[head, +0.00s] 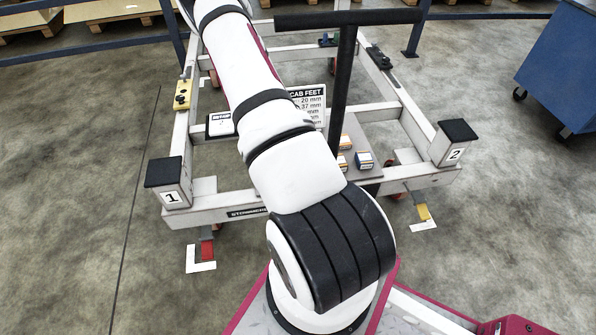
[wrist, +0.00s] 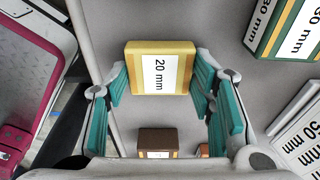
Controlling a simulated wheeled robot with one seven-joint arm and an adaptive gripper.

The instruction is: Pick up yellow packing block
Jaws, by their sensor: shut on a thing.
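The yellow packing block (wrist: 160,68), with a white "20 mm" label on its top, is in the upper middle of the wrist view. My gripper (wrist: 160,82) has its teal finger pads on the block's left and right sides, shut on it. The block is over a grey surface (wrist: 215,35); I cannot tell whether it still touches that surface. In the head view my gripper is not visible. Small blocks with yellow sides (head: 343,162) show there on the trolley shelf, but I cannot tell which is the held one.
In the head view, a dark T-shaped post (head: 343,80) rises beside the shelf. A blue cabinet (head: 565,65) stands right.

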